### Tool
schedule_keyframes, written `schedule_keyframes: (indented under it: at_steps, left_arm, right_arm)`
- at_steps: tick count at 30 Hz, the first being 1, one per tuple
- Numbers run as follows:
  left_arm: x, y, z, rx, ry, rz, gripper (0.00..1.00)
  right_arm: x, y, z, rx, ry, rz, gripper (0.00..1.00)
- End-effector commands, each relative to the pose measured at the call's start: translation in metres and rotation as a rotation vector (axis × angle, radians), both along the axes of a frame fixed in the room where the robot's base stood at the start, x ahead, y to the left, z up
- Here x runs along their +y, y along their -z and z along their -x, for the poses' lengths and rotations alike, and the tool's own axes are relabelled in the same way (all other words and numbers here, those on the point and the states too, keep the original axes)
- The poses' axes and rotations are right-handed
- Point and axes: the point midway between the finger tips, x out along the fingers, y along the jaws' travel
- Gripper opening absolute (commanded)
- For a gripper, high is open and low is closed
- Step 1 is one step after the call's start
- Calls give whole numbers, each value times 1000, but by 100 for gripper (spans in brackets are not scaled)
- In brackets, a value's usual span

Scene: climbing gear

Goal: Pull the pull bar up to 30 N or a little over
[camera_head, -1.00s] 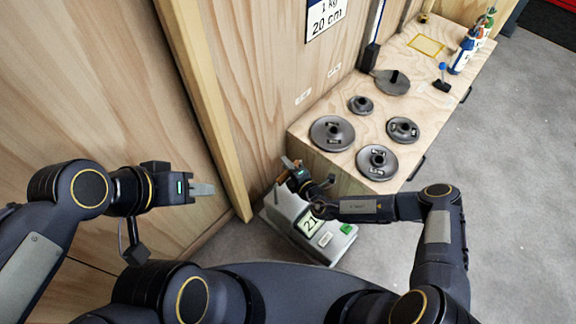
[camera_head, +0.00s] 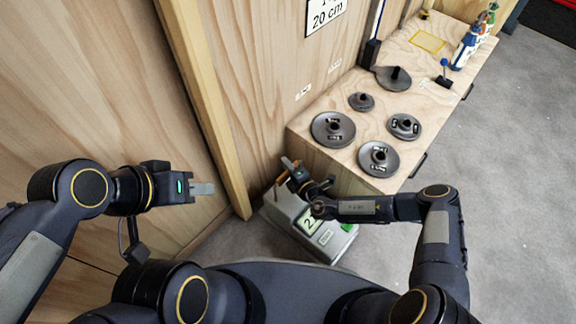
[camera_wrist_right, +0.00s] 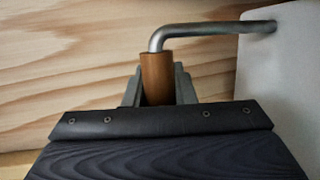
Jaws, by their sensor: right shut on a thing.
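The pull bar (camera_wrist_right: 157,76) has a brown grip and a bent metal rod. In the right wrist view it sits between the two fingers of my right gripper (camera_wrist_right: 158,88), which is shut on it. In the head view the brown bar (camera_head: 283,175) shows small at my right gripper (camera_head: 288,168), above the grey device box (camera_head: 342,247). The box's display (camera_head: 309,221) is partly covered by my right arm; a leading "2" shows and the full number cannot be read. My left gripper (camera_head: 203,188) is in front of the wooden wall, apart from everything; its fingers look close together.
A wooden bench (camera_head: 350,110) stands right of the box, with several round weights such as one at the front (camera_head: 365,168). Bottles (camera_head: 467,45) stand at its far end. A wooden post (camera_head: 205,100) rises left of the box. Grey floor (camera_head: 490,180) is open at right.

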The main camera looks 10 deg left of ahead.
Motion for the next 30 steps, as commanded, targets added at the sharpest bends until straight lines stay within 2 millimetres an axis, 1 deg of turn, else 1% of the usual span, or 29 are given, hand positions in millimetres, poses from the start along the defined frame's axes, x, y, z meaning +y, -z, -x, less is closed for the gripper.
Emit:
schedule_keyframes:
  at_steps: [11,12,15,18,26,30]
  left_arm:
    - [0,13,0,0,0,0,36]
    - [0,13,0,0,0,0,36]
    - [0,11,0,0,0,0,36]
    - [0,11,0,0,0,0,36]
    - [0,11,0,0,0,0,36]
    - [0,3,0,0,0,0,36]
  right_arm:
    - [0,16,-1,-4,2,0,0]
    - [0,16,-1,-4,2,0,25]
    - [0,15,-1,-2,2,0,38]
    - [0,15,-1,-2,2,0,49]
    - [-1,16,0,1,1,1,49]
    - [-9,11,10,1,1,1,49]
